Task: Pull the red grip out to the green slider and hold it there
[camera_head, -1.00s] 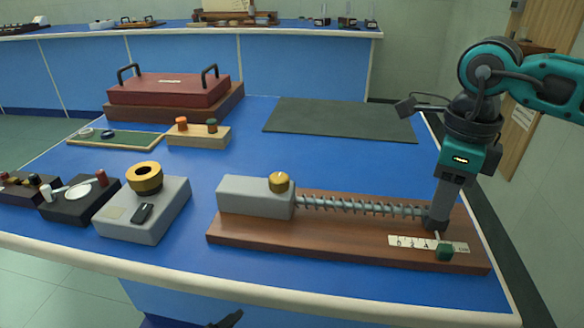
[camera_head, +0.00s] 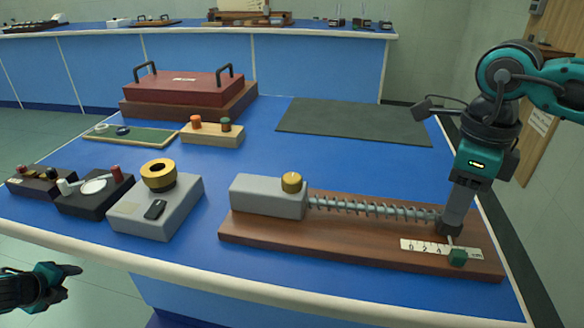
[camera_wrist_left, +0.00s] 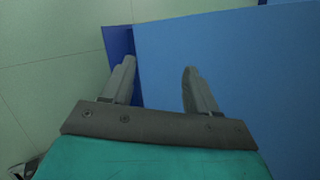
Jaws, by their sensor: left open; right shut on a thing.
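The spring rig is a brown wooden board (camera_head: 350,243) with a grey block, a coiled spring (camera_head: 375,208) on a rod and a scale strip. My right gripper (camera_head: 450,227) is shut at the right end of the rod, above the scale. Its fingers hide the red grip, and no red shows there. The green slider (camera_head: 457,257) sits at the scale on the board's front edge, just in front of and slightly right of the fingertips. My left gripper (camera_head: 66,282) is empty off the table's front left edge. Its fingers are apart in the left wrist view (camera_wrist_left: 158,70).
A brass knob (camera_head: 291,182) tops the grey block. Left of the rig stand a grey box with a brass ring (camera_head: 158,175) and small dark boxes. A red case (camera_head: 185,88) and a dark mat (camera_head: 350,121) lie farther back.

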